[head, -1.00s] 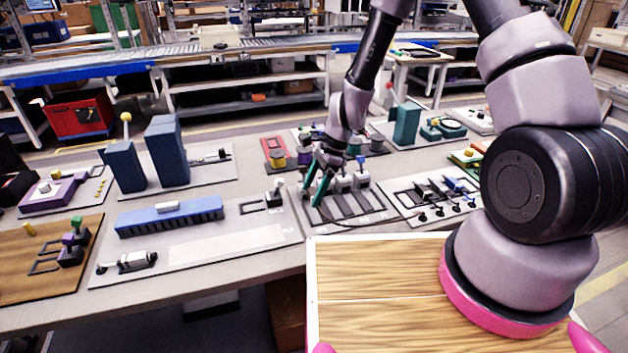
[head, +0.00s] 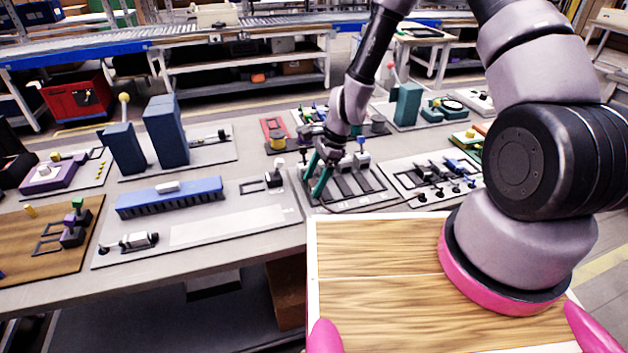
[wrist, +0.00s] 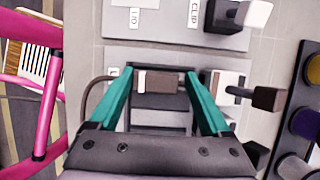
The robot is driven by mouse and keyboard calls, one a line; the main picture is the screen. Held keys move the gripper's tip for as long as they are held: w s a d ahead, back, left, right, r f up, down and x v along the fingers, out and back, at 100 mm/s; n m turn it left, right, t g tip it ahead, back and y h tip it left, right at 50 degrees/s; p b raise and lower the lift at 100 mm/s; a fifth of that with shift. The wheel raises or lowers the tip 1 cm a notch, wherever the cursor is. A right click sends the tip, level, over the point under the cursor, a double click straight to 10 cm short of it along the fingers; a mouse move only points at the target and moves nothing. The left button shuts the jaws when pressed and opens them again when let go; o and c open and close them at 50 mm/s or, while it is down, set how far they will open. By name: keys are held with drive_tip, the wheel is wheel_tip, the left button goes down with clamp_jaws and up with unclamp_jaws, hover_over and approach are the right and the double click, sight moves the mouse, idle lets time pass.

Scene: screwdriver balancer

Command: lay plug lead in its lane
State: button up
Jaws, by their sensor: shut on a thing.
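My gripper (head: 318,182) is over the left end of the grey lane board (head: 372,204), which has several dark lanes. In the wrist view the teal fingers of my gripper (wrist: 158,76) are shut on a dark brown plug (wrist: 170,83) with a pale band. The plug lies crosswise between the fingertips, above or in a dark lane; I cannot tell if it touches the bottom. A thin dark lead (wrist: 88,88) curves away from the plug's left side.
A neighbouring board with a CLIP label (wrist: 194,14) carries a dark block with a white end (wrist: 240,14). A dark rack of round coloured pieces (wrist: 300,122) stands at the right in the wrist view. Small connectors (head: 445,178) stand on the board right of the lanes.

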drive_tip(key=shift+f, duration=0.6)
idle(0.4)
drive_tip(key=o, duration=1.1)
drive_tip(key=v, duration=1)
drive_tip(key=shift+d+r, duration=0.2)
drive_tip(key=shift+r, duration=0.15)
drive_tip(key=shift+w, duration=0.1)
